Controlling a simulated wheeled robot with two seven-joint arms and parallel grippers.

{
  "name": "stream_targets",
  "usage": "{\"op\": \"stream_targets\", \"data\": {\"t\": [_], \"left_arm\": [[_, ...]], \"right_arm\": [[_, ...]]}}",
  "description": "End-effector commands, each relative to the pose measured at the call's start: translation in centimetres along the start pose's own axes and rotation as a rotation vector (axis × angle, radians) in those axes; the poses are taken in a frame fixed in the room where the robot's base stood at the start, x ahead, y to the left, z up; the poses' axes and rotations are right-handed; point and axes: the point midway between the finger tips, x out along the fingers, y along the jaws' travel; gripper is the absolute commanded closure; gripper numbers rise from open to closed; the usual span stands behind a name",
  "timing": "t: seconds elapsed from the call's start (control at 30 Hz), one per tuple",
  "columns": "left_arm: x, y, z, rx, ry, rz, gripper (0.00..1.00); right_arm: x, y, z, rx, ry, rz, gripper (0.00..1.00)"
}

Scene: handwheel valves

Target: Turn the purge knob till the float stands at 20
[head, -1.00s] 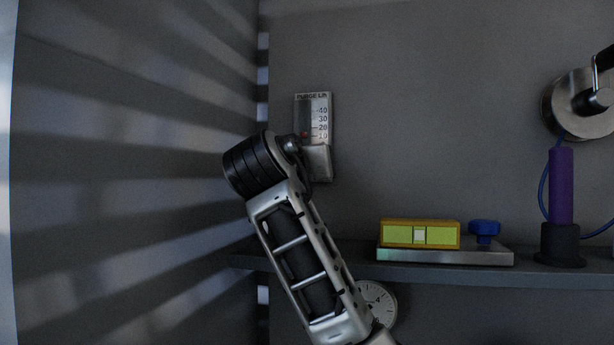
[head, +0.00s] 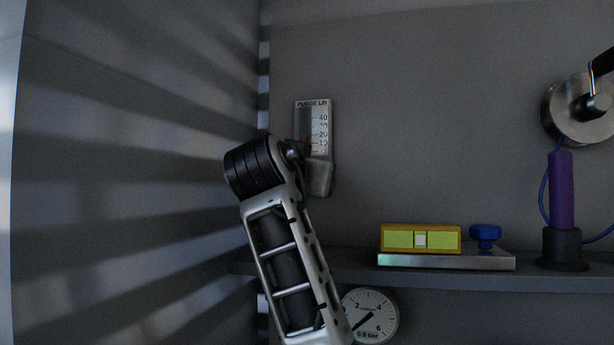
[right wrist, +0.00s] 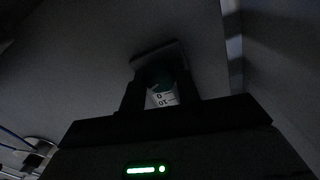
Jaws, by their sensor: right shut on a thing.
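The purge meter (head: 322,124) is a narrow plate on the back wall with a scale marked 10 to 40. Its red float (head: 305,141) stands at about the 10 mark, partly close behind my arm's edge. A grey block (head: 319,178) is at the meter's lower end. My right arm reaches up to it, and its wrist hides the knob in the head view. In the right wrist view my right gripper (right wrist: 160,88) is shut on the dark green purge knob (right wrist: 160,78) between its fingers. A white scale piece shows just below the knob there. My left gripper is not in view.
A shelf (head: 340,266) runs below the meter, carrying a yellow-green level (head: 420,239), a blue knob (head: 486,233) and a purple cylinder (head: 561,190). A round gauge (head: 369,316) sits under the shelf. A side wall (head: 140,150) stands close on the left.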

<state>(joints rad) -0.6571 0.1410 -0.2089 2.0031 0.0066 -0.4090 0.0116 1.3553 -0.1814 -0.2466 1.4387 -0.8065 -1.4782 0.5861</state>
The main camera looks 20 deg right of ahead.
Motion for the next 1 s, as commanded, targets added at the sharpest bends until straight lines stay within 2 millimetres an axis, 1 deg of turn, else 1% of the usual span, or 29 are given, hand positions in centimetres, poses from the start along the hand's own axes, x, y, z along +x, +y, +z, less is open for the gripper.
{"op": "stream_targets", "data": {"t": [0.1,0.13,0.2,0.47,0.57,0.63,0.77,1.0], "left_arm": [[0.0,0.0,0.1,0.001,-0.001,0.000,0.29],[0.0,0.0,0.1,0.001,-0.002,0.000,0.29],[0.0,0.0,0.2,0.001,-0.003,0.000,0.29],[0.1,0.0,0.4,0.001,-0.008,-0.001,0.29],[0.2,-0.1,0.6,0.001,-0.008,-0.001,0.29],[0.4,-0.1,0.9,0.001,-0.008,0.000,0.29],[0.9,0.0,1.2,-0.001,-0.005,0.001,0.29],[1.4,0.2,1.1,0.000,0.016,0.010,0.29]], "right_arm": [[-0.1,0.0,-0.1,0.000,0.004,-0.001,0.91],[-0.1,0.0,-0.1,0.000,0.004,-0.001,0.63],[-0.1,0.0,-0.1,0.000,0.004,-0.001,0.46],[-0.1,0.0,-0.1,-0.001,0.002,-0.001,0.46],[-0.5,0.0,0.0,0.000,0.002,-0.001,0.46],[-1.3,-0.1,0.1,0.001,0.004,-0.003,0.46],[-3.7,-0.1,0.2,0.003,0.004,-0.005,0.46],[-9.7,-0.1,0.2,0.002,0.004,-0.007,0.46]]}}
